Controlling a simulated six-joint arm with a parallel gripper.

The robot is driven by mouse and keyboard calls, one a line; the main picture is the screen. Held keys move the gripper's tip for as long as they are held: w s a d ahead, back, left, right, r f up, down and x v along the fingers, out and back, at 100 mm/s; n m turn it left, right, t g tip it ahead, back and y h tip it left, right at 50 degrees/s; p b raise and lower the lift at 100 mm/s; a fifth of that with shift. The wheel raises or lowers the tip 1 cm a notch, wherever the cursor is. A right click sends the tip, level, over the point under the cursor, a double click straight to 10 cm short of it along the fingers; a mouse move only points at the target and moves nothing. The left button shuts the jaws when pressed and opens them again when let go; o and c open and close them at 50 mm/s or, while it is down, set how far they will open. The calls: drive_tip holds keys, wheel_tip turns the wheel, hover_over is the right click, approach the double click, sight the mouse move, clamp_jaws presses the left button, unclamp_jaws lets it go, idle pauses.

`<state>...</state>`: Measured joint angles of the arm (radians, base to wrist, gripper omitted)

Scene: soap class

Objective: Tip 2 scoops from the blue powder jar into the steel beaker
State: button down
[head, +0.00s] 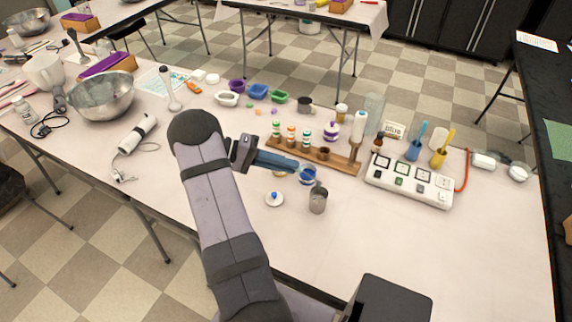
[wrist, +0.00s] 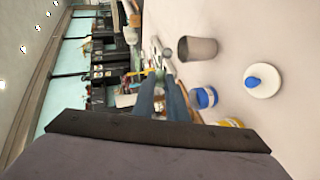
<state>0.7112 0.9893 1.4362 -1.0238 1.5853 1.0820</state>
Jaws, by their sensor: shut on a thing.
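The steel beaker (head: 318,199) stands upright on the table near its front; it also shows in the wrist view (wrist: 199,50). The blue powder jar (head: 307,177) stands open just behind and left of the beaker, and also shows in the wrist view (wrist: 205,98). My gripper (head: 296,165) reaches in from the left with level fingers, close above the jar. In the wrist view its fingers (wrist: 163,95) are shut on a small scoop (wrist: 167,53), whose round grey end shows beside the beaker's mouth. Whether powder is in it, I cannot tell.
A white lid with a blue knob (head: 274,199) lies left of the beaker. A yellow jar (wrist: 230,122) is partly hidden by my gripper. A wooden rack (head: 340,163) with bottles stands behind, and a white power strip (head: 410,182) to the right. The front right table is clear.

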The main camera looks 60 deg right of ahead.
drive_tip(key=s+r+m+t+y+b, duration=0.3)
drive_tip(key=s+r+m, duration=0.1)
drive_tip(key=s+r, duration=0.85)
drive_tip(key=w+f+n+t+h, duration=0.2)
drive_tip(key=w+f+t, duration=0.2)
drive_tip(key=w+f, duration=0.2)
drive_tip(key=shift+w+f+t, duration=0.3)
drive_tip(key=shift+w, duration=0.1)
drive_tip(key=shift+p, duration=0.3)
